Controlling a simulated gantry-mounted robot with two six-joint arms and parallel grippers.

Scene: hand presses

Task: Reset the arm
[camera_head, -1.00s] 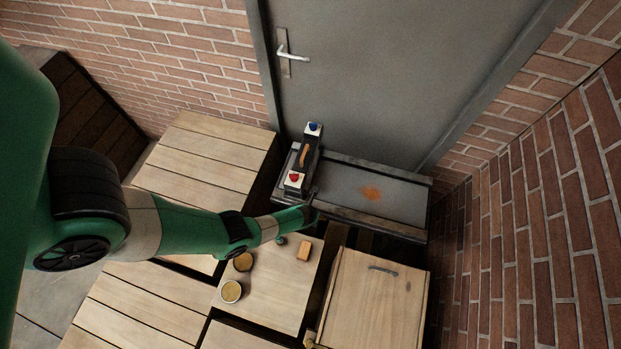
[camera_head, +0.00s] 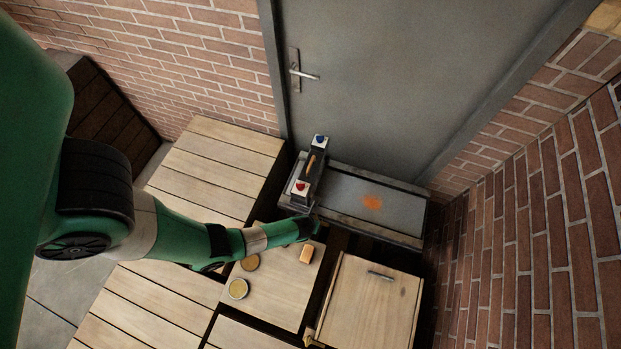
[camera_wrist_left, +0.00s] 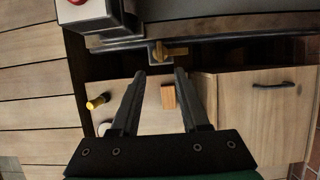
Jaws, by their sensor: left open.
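My green left arm comes in from the left in the head view, and its gripper (camera_head: 312,226) hangs over the back of the small wooden table, just in front of the grey press bench (camera_head: 372,203). In the left wrist view the two black fingers of the gripper (camera_wrist_left: 160,75) are apart with nothing held. An orange-brown block (camera_wrist_left: 168,96) shows below, between the fingers; in the head view the block (camera_head: 306,253) lies on the table top. The hand press (camera_head: 311,168) with a red button (camera_head: 300,187) and a blue button (camera_head: 320,139) stands behind the gripper. My right gripper is not seen.
Two round yellowish items (camera_head: 237,289) sit on the small table (camera_head: 282,304). A wooden cabinet (camera_head: 370,309) with a handle stands to its right, and plank tables lie to the left. A grey door (camera_head: 400,80) and brick walls close off the back and right.

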